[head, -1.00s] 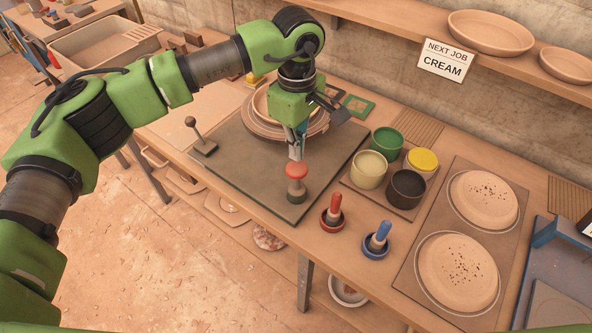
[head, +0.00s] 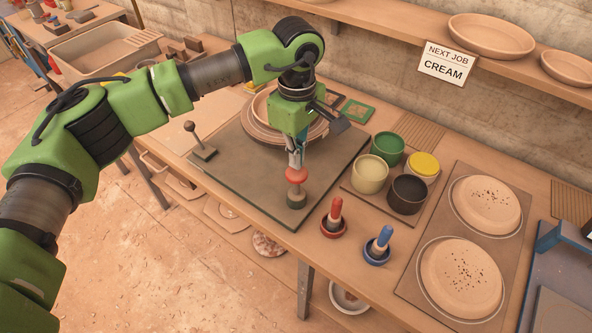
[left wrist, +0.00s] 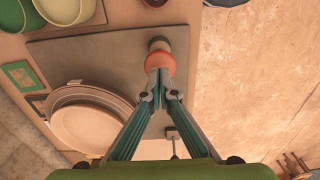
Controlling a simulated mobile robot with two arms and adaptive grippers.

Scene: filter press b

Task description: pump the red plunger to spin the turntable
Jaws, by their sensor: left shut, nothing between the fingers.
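The red plunger (head: 296,175) stands upright on a dark stub at the front right corner of the dark board (head: 245,180). My left gripper (head: 296,163) is shut and empty, pointing down with its fingertips at the top of the red knob. In the left wrist view the closed fingertips (left wrist: 161,101) overlap the red knob (left wrist: 160,64) and seem to touch it. The turntable (head: 262,129) with a clay dish on it sits behind, partly hidden by my left gripper; it also shows in the left wrist view (left wrist: 90,120). My right gripper is not in view.
A lever with a dark ball (head: 190,126) stands on the board's left. Glaze pots (head: 370,175), a red-handled tool (head: 334,215) and a blue-handled tool (head: 380,245) stand to the right. Two speckled plates lie on a board (head: 420,270) further right. A shelf (head: 400,40) runs along the wall.

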